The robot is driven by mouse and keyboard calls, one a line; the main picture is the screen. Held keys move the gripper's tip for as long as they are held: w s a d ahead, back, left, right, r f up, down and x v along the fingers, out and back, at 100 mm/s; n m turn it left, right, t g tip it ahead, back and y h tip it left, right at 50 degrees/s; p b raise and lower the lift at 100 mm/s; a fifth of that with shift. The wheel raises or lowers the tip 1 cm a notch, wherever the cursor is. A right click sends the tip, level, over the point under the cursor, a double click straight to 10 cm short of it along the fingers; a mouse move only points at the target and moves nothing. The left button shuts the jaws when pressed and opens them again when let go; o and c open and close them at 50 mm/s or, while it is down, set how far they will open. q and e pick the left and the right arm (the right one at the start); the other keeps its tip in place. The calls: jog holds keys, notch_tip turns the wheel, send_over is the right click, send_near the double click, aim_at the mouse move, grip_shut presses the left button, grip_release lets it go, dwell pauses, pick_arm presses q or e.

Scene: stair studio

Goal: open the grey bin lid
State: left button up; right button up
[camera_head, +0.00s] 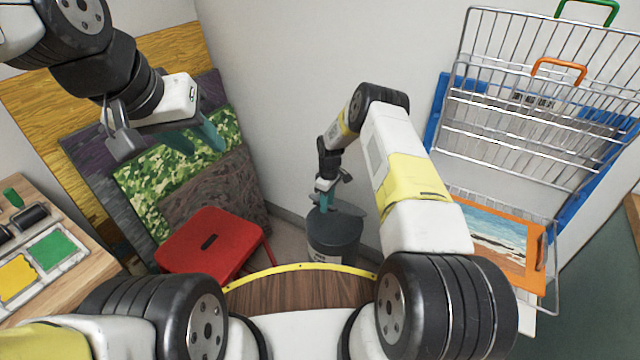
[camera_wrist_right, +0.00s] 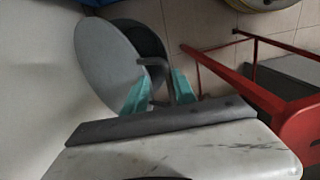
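The grey bin (camera_head: 333,242) stands on the floor in the corner, right of the red stool. Its grey lid (camera_wrist_right: 112,62) shows as a tilted disc in the right wrist view, with a dark crescent beside it; I cannot tell whether that is a gap or the bin's side. My right gripper (camera_head: 326,203) reaches down to the bin's top. Its teal fingers (camera_wrist_right: 159,80) are apart near the handle; contact is unclear. My left gripper (camera_head: 197,140) is open and empty, high at the left.
A red stool (camera_head: 208,243) stands left of the bin. Patterned panels (camera_head: 165,172) lean on the wall behind it. Wire baskets (camera_head: 540,95) and a framed beach picture (camera_head: 495,240) are at the right. A wooden table (camera_head: 75,262) with coloured pads is at the left.

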jog(key=shift+s+a+r, duration=0.1)
jog(key=shift+a, duration=0.1)
notch_tip(320, 180, up, 8)
jog(key=shift+w+d+f, duration=0.2)
dwell(0.3)
jog(key=shift+r, duration=0.1)
